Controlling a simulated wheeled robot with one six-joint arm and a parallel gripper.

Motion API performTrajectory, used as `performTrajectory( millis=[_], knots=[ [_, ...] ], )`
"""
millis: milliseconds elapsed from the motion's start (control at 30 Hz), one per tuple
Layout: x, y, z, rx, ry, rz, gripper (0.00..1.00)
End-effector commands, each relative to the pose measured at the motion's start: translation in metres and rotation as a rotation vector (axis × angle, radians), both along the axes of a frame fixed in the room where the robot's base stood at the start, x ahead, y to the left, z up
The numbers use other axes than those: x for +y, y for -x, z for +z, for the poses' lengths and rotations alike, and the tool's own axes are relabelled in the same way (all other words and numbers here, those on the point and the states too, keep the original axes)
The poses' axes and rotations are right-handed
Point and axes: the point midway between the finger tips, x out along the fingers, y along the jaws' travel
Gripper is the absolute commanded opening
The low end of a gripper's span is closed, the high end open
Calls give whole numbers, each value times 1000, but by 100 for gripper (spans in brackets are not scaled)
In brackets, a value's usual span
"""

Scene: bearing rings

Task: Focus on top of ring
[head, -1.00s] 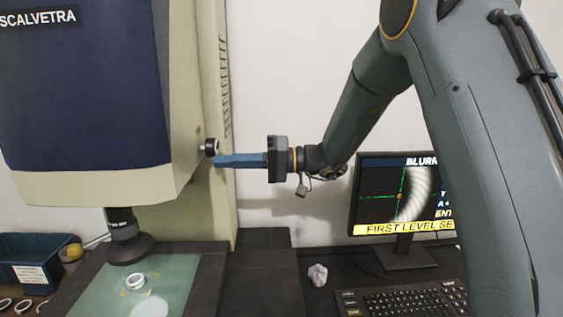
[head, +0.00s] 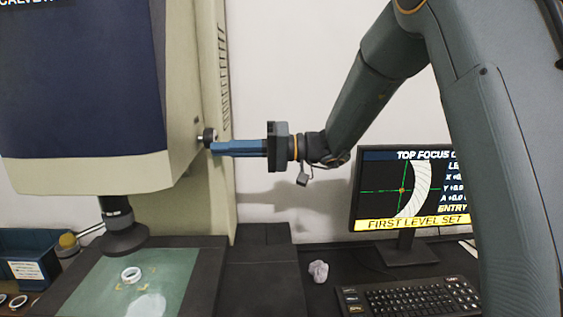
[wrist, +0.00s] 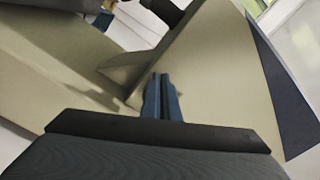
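The white ring (head: 131,275) lies flat on the pale green glass stage (head: 85,293), below and beside the dark lens (head: 124,238) of the measuring machine. The monitor (head: 405,190) shows a sharp, finely striped ring arc with a green cross, under a partly cut-off heading "TOP FOCUS". A dark focus knob (head: 208,136) sticks out of the machine's side. My gripper (head: 214,149) has its blue fingers close together, tips at or just under the knob. I cannot tell whether they touch it. In the wrist view, the fingers (wrist: 161,92) look shut with nothing visible between them.
A keyboard (head: 408,297) and a small crumpled lump (head: 318,271) sit on the dark desk. A blue bin (head: 28,257) stands at the left, with more rings (head: 17,301) in front. The machine's big housing (head: 85,90) is close by my gripper.

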Motion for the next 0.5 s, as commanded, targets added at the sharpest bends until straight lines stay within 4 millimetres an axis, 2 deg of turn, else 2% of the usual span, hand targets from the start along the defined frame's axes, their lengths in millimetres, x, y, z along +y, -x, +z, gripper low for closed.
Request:
performTrajectory(
  millis=[500],
  knots=[
    [0, 5, 1, -3, -3, -2, 0]
  ],
)
